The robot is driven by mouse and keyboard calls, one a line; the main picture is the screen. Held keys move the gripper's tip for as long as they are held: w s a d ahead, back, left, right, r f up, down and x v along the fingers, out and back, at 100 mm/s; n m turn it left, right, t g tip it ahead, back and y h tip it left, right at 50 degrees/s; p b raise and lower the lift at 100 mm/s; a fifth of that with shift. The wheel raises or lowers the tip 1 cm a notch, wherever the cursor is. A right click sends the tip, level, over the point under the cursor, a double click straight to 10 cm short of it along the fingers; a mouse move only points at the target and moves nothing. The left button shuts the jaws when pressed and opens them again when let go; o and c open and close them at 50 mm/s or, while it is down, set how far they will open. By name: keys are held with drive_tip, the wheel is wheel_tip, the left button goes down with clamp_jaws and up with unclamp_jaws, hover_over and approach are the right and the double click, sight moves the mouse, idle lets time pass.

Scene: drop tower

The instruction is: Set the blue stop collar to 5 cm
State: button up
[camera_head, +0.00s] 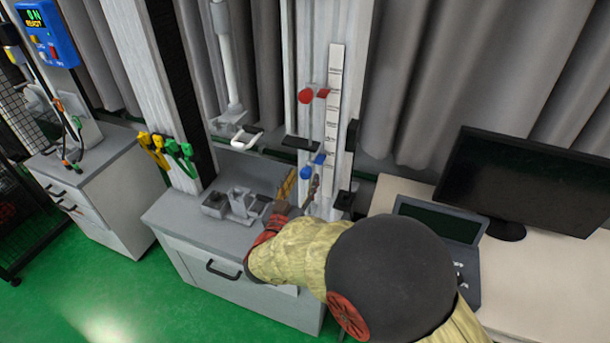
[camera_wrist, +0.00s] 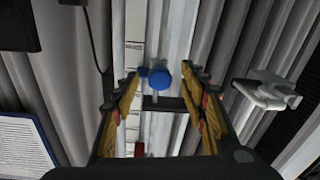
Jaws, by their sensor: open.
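The blue stop collar (camera_head: 306,173) sits low on the upright tower, its blue pointer beside the white scale strip (camera_head: 334,110). The scale's marks are too small to read. My gripper (camera_head: 300,183) is open just below and in front of the blue collar, fingers either side of it. In the wrist view the blue collar's round knob (camera_wrist: 161,75) shows between the open fingertips, with a gap on both sides. I cannot tell how far it is in depth. The scale also shows there (camera_wrist: 134,45).
A red collar (camera_head: 306,96) sits higher on the tower. A dark plate (camera_head: 302,143) crosses between the two collars. Grey metal parts (camera_head: 240,203) stand on the cabinet top to the left.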

drive_tip(key=v, duration=0.9)
